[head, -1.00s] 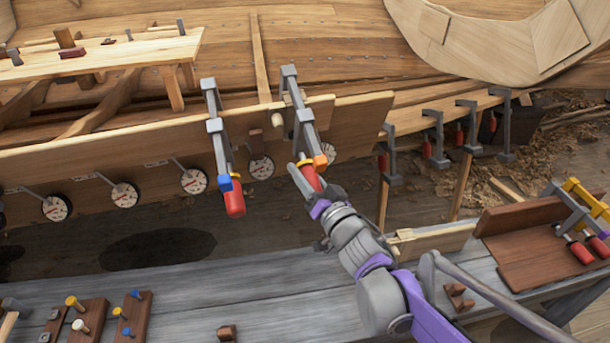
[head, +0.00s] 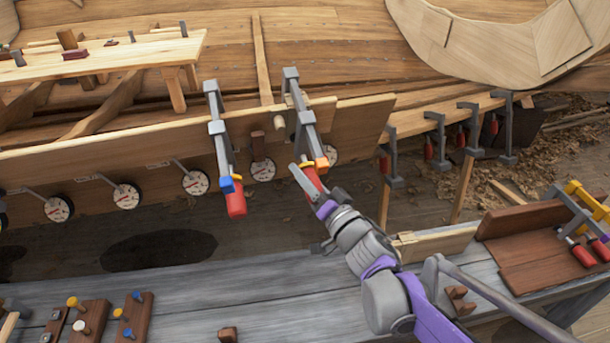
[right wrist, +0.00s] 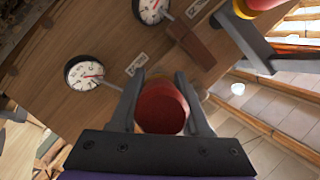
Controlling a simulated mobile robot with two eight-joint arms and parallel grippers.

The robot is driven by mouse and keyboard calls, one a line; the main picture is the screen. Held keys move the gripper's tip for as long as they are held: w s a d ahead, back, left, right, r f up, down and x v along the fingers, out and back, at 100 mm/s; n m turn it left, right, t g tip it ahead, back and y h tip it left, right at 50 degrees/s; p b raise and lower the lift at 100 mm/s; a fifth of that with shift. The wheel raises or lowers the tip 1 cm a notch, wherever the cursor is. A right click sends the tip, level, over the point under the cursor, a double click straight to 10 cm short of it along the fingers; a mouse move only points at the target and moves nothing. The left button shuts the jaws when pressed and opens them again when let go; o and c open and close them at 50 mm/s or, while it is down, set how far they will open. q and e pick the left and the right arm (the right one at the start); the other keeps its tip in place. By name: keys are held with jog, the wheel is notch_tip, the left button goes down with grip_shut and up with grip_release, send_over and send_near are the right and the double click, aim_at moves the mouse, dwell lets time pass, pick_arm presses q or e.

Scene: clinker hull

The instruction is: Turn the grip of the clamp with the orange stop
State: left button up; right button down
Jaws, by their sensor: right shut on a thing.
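The clamp with the orange stop (head: 321,164) is fixed over the top edge of the plank, its grey bar slanting down. Its red grip (head: 312,181) is partly hidden by my right gripper (head: 320,187). In the right wrist view the red grip (right wrist: 161,107) sits end-on between the two fingers of my right gripper (right wrist: 161,103), which is shut on it. A second clamp with a blue stop (head: 227,184) and a red grip (head: 236,204) hangs to the left, apart from my gripper. My left gripper is not in view.
White dials (head: 195,182) line the plank (head: 120,150) below its edge. The grey bench (head: 190,310) carries wooden blocks with coloured pegs (head: 88,318). More clamps (head: 390,155) hang on a rail at right, and others lie on a brown board (head: 520,255).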

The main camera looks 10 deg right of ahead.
jog(key=shift+c, duration=1.9)
grip_release()
jog(key=shift+s, duration=0.1)
jog(key=p+v, duration=0.2)
jog(key=v, duration=0.8)
jog(key=shift+s, duration=0.35)
jog(key=shift+d+f, duration=0.1)
jog(key=shift+d, duration=0.05)
